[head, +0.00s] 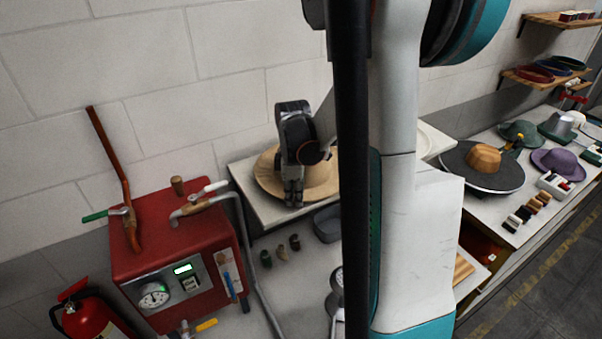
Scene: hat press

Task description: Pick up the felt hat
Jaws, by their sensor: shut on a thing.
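A tan felt hat (268,182) with a wide brim lies on a white raised shelf, left of the middle in the head view. My gripper (293,197) points down at the hat's near side, with its fingers at the brim and shut on it. The gripper and wrist hide part of the crown, and my arm hides the area right of the hat. I cannot make out the exact contact between the fingertips and the brim.
A red boiler (165,235) with pipes and a gauge stands at left, beside a fire extinguisher (88,318). Below the hat are small spools (281,252) and a grey bin (327,224).

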